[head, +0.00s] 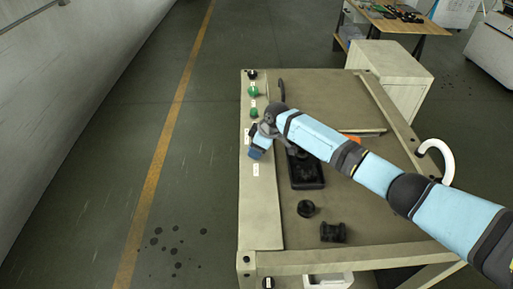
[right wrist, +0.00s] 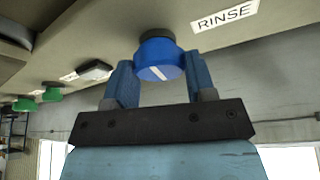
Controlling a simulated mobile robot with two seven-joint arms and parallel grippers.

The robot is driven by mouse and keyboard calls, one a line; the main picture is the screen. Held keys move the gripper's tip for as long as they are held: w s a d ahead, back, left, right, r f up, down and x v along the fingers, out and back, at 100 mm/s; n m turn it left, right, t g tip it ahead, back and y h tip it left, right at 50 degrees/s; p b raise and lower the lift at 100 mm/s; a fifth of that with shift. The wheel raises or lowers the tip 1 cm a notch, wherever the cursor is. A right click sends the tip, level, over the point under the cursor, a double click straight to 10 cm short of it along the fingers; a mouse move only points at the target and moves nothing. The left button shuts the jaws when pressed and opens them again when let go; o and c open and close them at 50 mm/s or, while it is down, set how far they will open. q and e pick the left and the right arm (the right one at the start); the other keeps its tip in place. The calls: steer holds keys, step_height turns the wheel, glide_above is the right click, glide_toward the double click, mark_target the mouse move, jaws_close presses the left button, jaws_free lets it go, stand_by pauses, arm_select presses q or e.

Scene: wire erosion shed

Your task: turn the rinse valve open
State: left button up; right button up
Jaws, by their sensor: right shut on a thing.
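The rinse valve is a blue round knob (right wrist: 158,58) with a white line on its face, on a dark collar on the panel, beside a label reading RINSE (right wrist: 225,17). The white line runs at a slant in the right wrist view. My right gripper (right wrist: 161,78) has its two blue fingers on either side of the knob, shut on it. In the head view my right gripper (head: 258,148) is at the left strip of the bench and hides the knob. My left gripper is not in view.
Green knobs (head: 254,91) and a black knob (head: 252,74) sit farther along the strip (head: 262,210). A black tray (head: 306,172) and loose black parts (head: 333,232) lie on the bench top. A white hook-shaped handle (head: 438,153) stands at the right edge.

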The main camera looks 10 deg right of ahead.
steer(key=shift+f+n+g, duration=0.1)
steer(key=shift+n+g, duration=0.3)
steer(key=shift+n, duration=0.5)
steer(key=shift+b, duration=0.3)
steer(key=o, duration=0.9)
steer(key=v, duration=1.4)
steer(key=shift+d+b, duration=0.1)
steer(key=shift+b, duration=0.2)
